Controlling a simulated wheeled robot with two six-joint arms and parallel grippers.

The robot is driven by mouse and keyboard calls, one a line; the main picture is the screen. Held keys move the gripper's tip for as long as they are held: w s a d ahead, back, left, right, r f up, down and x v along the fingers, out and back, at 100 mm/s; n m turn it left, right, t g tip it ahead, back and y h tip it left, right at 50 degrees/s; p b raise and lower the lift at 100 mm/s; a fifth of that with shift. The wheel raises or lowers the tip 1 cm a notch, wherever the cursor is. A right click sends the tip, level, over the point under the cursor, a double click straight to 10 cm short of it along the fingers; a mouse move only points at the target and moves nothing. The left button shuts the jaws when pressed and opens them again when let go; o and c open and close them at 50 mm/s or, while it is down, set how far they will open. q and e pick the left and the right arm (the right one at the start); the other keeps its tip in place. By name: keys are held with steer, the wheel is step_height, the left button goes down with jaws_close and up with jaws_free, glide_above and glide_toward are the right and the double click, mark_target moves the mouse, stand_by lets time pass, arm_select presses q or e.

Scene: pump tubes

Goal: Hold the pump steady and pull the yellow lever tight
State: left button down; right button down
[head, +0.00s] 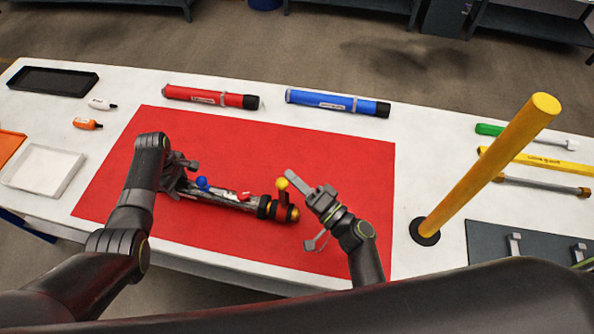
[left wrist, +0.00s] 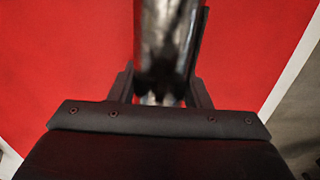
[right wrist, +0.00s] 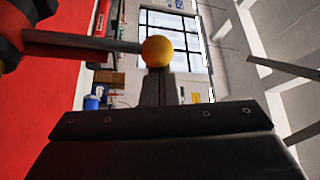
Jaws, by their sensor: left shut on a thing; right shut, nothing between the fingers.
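The pump (head: 226,201) is a dark metal tube lying on the red mat (head: 340,160), with small blue and red knobs on top and a black and orange collar at its right end. The yellow lever's round knob (head: 282,184) stands up on a short stem at that end. My left gripper (head: 188,186) is shut on the left part of the tube, which also shows between the fingers in the left wrist view (left wrist: 163,45). My right gripper (head: 296,183) is shut and empty beside the knob. In the right wrist view the yellow knob (right wrist: 157,51) appears right at the closed fingertips; I cannot tell whether they touch.
A red tube (head: 208,96) and a blue tube (head: 335,102) lie along the far table edge. A tall yellow post (head: 488,168) stands right of the mat. Tools lie at far right; a white tray (head: 46,170) is at left. The mat's back right is clear.

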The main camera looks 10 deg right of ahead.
steer(key=s+a+f+n+g+y, duration=0.1)
steer(key=s+a+n+y, duration=0.2)
steer(key=n, duration=0.7)
steer(key=shift+s+f+y, duration=0.25)
steer(key=shift+s+y, duration=1.15)
steer(key=shift+s, duration=0.95)
steer(key=s+d, duration=0.4)
steer(key=d, duration=0.4)
steer(key=shift+d+f, duration=0.15)
steer(key=shift+f, duration=0.2)
steer(key=shift+s, duration=0.1)
